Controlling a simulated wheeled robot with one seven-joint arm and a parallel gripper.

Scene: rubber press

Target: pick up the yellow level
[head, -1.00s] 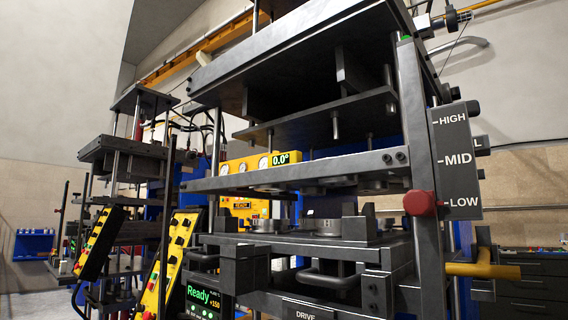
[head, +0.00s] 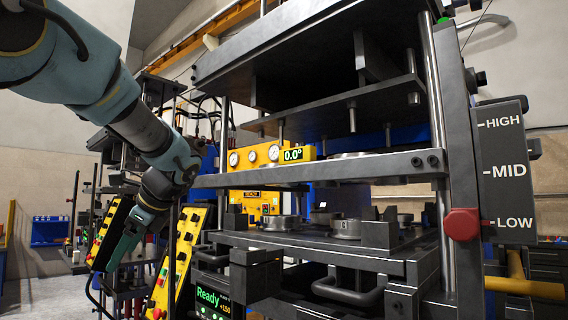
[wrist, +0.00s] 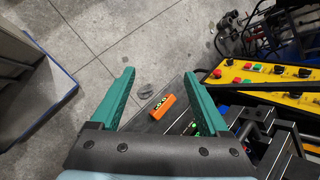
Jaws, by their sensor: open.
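The yellow level (head: 308,153) is a small yellow body with a black display reading 0.0°. It appears to rest on the press's middle plate, in front of a yellow gauge panel, in the head view. My gripper (head: 113,258) points down at the left in the head view, beside a button panel and well away from the level. In the wrist view, its teal fingers (wrist: 160,95) are wide apart with nothing between them at the tips. I cannot make out the level in the wrist view.
The press's middle plate (head: 345,168) lies under a heavy upper platen (head: 330,115). Metal posts and a LOW/MID/HIGH column (head: 507,172) stand at the right. A tilted yellow button panel (head: 181,250) stands near my gripper. An orange object (wrist: 160,106) lies on a dark surface below my gripper.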

